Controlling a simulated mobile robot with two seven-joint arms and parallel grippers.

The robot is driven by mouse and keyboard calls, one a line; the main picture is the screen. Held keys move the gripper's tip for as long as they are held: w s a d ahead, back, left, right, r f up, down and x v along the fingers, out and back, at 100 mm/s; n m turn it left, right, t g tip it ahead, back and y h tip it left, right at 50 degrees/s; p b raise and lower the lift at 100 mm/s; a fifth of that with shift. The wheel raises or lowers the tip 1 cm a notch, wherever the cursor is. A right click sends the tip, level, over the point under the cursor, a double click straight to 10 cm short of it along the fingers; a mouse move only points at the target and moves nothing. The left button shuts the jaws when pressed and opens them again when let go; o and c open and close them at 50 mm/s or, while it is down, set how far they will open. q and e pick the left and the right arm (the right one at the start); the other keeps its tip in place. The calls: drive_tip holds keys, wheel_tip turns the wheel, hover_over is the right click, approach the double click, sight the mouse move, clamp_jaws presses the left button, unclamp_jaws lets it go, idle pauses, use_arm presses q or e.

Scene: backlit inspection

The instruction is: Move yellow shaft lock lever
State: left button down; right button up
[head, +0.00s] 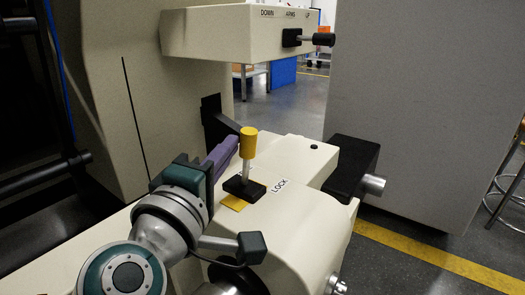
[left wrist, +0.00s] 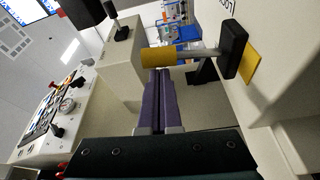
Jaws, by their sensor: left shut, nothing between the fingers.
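The shaft lock lever has a yellow knob (head: 248,142) on a metal stem, rising from a black base (head: 244,187) beside the "LOCK" label. In the head view it stands nearly upright on the cream machine. In the left wrist view the yellow knob (left wrist: 158,56) lies across the picture just past the fingertips. My left gripper (head: 232,142), with purple fingers, is shut and empty just left of the knob. The fingers also show in the left wrist view (left wrist: 160,75). I cannot tell whether they touch the knob. My right gripper is not in view.
A cream overhanging box (head: 240,34) carries a black-handled lever (head: 310,38) marked "DOWN ARMS UP". A black block (head: 352,165) stands right of the lock lever. A grey panel (head: 410,110) rises behind. A gauge panel (left wrist: 62,115) shows in the left wrist view.

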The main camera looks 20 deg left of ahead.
sight(254, 144)
use_arm(q)
drive_tip(key=shift+s+d+m+t+b, duration=0.1)
drive_tip(key=shift+d+m+t+b, duration=0.2)
drive_tip(key=shift+m, duration=0.6)
drive_tip(key=shift+s+d+f+m, duration=0.1)
drive_tip(key=shift+d+m, duration=0.15)
drive_tip(key=shift+m, duration=0.15)
drive_tip(key=shift+s+d+f+m+t+h+b, duration=0.15)
drive_tip(key=shift+d+m+t+b, duration=0.1)
drive_tip(key=shift+d+m, duration=0.15)
drive_tip(key=shift+s+d+m+t+h+b, duration=0.1)
drive_tip(key=shift+d+m+t+h+b, duration=0.1)
drive_tip(key=shift+d+m, duration=0.3)
drive_tip(key=shift+m, duration=0.3)
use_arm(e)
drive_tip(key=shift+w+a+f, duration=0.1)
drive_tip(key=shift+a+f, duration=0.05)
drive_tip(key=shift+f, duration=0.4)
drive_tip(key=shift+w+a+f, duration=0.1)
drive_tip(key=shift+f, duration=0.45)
use_arm(q)
drive_tip(key=shift+s+d, duration=0.1)
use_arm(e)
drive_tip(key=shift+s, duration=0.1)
use_arm(q)
drive_tip(key=shift+s, duration=0.1)
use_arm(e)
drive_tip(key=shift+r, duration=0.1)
